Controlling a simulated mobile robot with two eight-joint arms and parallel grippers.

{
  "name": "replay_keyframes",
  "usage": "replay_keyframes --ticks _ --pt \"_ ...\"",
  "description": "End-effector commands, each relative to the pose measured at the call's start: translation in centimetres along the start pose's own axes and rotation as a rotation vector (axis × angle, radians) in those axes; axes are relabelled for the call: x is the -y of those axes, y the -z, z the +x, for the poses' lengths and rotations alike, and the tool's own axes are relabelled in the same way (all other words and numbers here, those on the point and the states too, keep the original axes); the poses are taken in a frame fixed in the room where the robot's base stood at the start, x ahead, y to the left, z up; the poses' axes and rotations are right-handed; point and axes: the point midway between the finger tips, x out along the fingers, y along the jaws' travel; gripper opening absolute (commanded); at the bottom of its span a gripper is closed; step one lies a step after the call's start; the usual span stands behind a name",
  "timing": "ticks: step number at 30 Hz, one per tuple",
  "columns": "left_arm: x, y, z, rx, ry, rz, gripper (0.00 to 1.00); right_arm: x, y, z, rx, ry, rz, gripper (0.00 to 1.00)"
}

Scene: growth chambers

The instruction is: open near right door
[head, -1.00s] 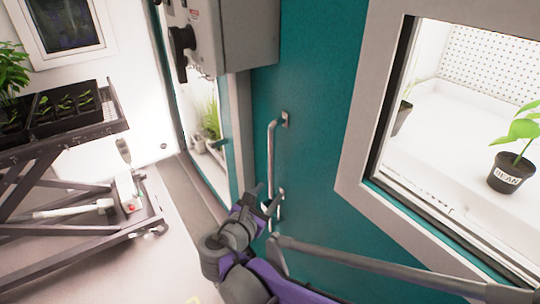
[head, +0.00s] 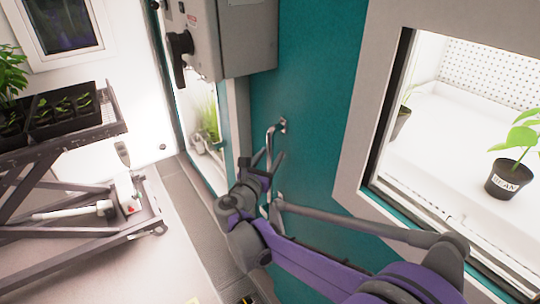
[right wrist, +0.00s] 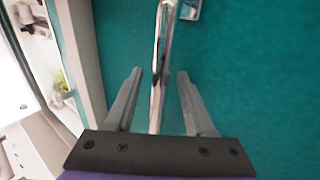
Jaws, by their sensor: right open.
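The near right door (head: 315,120) is teal with a large grey-framed window and looks closed. Its upright metal handle (head: 270,142) is near its left edge; the right wrist view shows the bar (right wrist: 160,65) too. My right gripper (head: 262,160) is at the handle in the head view. In the right wrist view my right gripper (right wrist: 159,74) is open, with one finger on each side of the bar and gaps showing. The lower part of the handle is partly hidden by my gripper and arm. My left gripper is not in view.
A grey control box (head: 235,40) with a black lever juts out above and left of the handle. A cart (head: 80,150) with seedling trays stands at left. A potted bean plant (head: 507,180) shows behind the window. Open floor (head: 140,265) lies lower left.

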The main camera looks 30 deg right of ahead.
Motion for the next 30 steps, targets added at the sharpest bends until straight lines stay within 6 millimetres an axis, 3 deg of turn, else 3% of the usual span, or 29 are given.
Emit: replay_keyframes --ticks 9,18,30 --pt "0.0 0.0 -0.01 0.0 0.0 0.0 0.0 0.02 0.06 0.25 -0.001 0.0 0.0 0.53" --pt "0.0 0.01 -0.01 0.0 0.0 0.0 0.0 0.02 0.05 0.22 -0.001 0.0 0.001 0.0" --pt "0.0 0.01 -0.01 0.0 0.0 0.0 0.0 0.02 0.05 0.22 0.0 0.0 0.001 0.0"
